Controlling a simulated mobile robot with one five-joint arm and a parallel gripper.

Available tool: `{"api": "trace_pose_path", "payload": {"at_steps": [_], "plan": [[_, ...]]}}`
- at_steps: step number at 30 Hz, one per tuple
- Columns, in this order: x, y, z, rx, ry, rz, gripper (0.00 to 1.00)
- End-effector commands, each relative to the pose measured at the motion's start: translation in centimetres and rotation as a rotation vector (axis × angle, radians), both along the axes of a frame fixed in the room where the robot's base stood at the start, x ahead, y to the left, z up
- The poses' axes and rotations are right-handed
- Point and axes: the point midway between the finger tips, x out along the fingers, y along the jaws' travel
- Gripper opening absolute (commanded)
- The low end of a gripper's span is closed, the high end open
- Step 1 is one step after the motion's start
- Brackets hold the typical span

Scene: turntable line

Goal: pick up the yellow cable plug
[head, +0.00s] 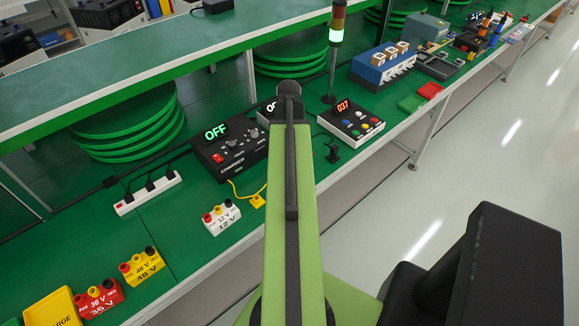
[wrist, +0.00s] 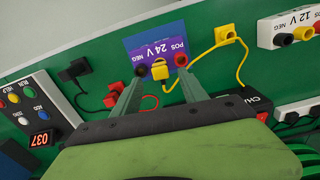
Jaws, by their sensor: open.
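A yellow cable plug (head: 258,201) lies on the green bench between the charger and the white 12 V block. It also shows in the wrist view (wrist: 224,34), right of the purple 24 V block (wrist: 150,46), with a thin yellow cable running to the charger. My gripper (wrist: 160,82) is open. Its two fingers point at the 24 V block, and the yellow plug lies outside them, to the right and farther up the picture. A yellow square piece shows between the fingers; I cannot tell whether it belongs to the block. In the head view my arm hides the gripper.
The charger (head: 230,150) reads OFF. The white 12 V block (head: 222,217) is close to the plug. A red plug (wrist: 112,100) and a black plug (wrist: 74,66) lie left of the fingers. A button panel (head: 350,121) stands right of my arm.

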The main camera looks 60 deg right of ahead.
Motion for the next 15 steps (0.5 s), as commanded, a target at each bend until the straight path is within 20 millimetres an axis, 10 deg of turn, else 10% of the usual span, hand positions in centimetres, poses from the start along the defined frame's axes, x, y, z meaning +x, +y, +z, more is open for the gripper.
{"api": "trace_pose_path", "payload": {"at_steps": [9,15], "plan": [[0.0,0.0,-5.1,0.000,0.000,-0.001,0.51],[0.0,0.0,-5.0,0.000,0.000,-0.001,0.51]]}}
